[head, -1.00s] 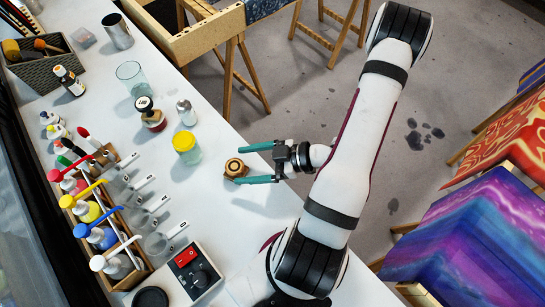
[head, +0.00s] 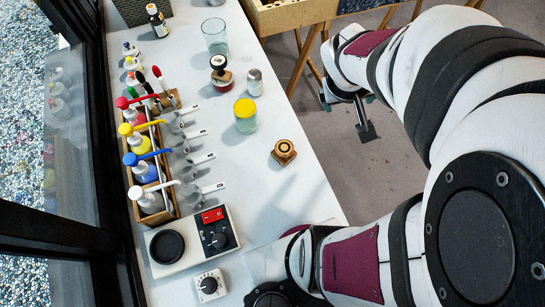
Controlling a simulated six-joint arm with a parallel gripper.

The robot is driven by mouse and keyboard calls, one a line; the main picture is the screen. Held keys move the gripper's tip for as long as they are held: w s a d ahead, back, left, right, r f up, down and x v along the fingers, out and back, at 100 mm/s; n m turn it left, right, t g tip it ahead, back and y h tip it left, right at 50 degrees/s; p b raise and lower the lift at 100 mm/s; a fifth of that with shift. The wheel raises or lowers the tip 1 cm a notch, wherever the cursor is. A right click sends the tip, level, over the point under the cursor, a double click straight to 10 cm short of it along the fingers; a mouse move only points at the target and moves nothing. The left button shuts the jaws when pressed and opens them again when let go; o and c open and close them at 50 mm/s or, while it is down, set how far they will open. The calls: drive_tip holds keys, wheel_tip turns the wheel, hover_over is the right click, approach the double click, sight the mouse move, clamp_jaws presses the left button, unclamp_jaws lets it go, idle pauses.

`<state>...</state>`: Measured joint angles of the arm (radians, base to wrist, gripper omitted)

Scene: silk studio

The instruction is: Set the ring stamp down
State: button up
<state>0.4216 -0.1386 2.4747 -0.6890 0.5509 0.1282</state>
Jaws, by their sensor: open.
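The ring stamp (head: 284,152) is a small brown wooden block with a round top and a dark ring mark. It sits on the white table (head: 255,185) near its right edge, with nothing touching it. My gripper (head: 346,118) is open and empty, above and to the right of the stamp, past the table's edge over the floor. Its fingers look dark and point downward. Both fingers are clear of the stamp.

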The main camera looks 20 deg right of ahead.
drive_tip(key=s+a+r+m+g+y, duration=0.1)
drive_tip(key=s+a+y, duration=0.2)
drive_tip(key=s+a, duration=0.3)
drive_tip(key=s+a+r+m+g+y, duration=0.1)
drive_tip(key=s+a, duration=0.5)
drive_tip(key=a, duration=0.8)
drive_tip(key=shift+a+r+m+g+y, duration=0.2)
drive_tip(key=shift+r+m+g+y, duration=0.3)
drive_tip(key=shift+y, duration=0.6)
